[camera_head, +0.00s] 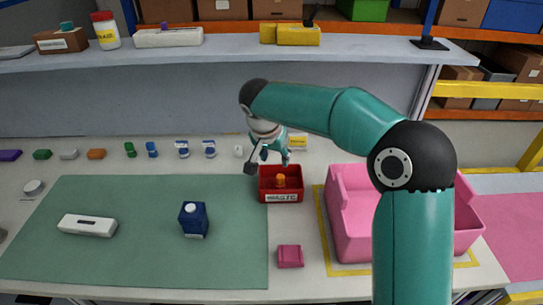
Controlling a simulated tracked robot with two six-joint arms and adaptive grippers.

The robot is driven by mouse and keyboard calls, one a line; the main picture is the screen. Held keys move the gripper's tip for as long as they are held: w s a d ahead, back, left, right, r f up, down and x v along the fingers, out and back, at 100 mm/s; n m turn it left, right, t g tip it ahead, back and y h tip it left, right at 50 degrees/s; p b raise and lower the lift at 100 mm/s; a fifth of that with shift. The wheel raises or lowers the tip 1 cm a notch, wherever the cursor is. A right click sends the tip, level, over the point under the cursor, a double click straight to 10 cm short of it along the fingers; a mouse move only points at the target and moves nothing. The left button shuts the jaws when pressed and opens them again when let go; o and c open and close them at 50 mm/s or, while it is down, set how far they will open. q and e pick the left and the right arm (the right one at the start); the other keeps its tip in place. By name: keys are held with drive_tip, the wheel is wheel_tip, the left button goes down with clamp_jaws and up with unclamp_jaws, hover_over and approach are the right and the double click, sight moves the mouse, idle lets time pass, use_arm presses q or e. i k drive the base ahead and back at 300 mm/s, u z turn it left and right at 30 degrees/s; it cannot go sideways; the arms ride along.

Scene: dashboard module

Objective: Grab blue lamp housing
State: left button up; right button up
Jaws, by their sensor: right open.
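A dark blue housing (193,220) with a round white part on top stands upright on the green mat (140,255), left of the table's middle. Several smaller blue pieces (152,150) stand in the row behind the mat. My right gripper (268,163) points down, open, just behind and above the red bin (281,197), right of and farther back than the blue housing. It is apart from the housing. The gap between its fingers is small in the picture. My left gripper is not in view.
A white module (87,225) lies on the mat's left part. A pink block (290,256) lies right of the mat, beside a large pink crate (347,230) partly hidden by my right arm. The red bin holds an orange piece (281,181). A shelf (220,52) runs behind.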

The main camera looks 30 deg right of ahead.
sight(192, 218)
drive_tip(key=k, duration=1)
